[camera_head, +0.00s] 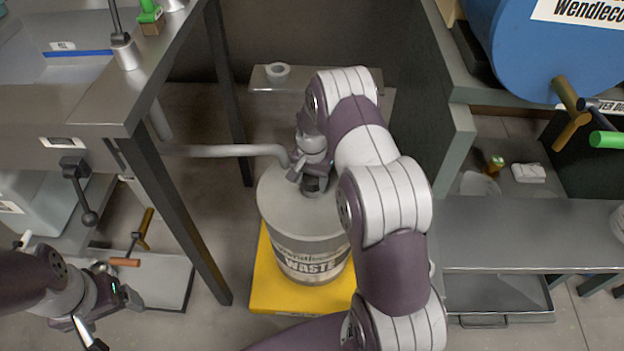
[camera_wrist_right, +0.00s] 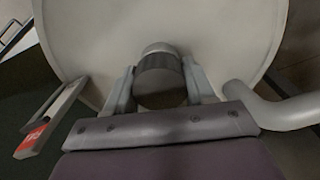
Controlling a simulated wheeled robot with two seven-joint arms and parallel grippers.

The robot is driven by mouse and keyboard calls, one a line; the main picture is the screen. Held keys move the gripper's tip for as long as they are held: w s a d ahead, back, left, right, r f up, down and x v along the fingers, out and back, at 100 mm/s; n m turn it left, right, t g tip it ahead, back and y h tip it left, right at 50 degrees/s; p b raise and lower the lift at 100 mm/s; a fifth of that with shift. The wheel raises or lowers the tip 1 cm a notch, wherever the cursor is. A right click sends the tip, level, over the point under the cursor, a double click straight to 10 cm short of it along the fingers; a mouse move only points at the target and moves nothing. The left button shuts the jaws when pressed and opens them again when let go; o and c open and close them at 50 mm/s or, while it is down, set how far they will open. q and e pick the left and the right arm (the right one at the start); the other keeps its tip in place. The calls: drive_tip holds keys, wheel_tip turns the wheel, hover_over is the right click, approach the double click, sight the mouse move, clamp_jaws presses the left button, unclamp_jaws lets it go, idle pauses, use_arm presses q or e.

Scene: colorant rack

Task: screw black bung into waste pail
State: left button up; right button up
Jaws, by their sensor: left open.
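The waste pail (camera_head: 310,258) is a grey metal drum marked WASTE, standing upright on a yellow base. My right gripper (camera_head: 316,180) is over its lid, pointing down near the far edge. In the right wrist view the fingers (camera_wrist_right: 160,88) lie on either side of the dark, round black bung (camera_wrist_right: 160,85) and look closed on it. A lighter round rim shows just beyond the bung, against the pale lid (camera_wrist_right: 230,45). I cannot tell how far the bung sits in the opening. My left gripper (camera_head: 118,322) is open and empty at the lower left, away from the pail.
A grey pipe (camera_head: 225,151) runs from the left bench to the pail lid, close beside my right gripper. The bench leg (camera_head: 180,215) stands left of the pail. A low grey shelf (camera_head: 530,235) is at the right.

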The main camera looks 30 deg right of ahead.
drive_tip(key=o, duration=0.9)
drive_tip(key=shift+o, duration=0.2)
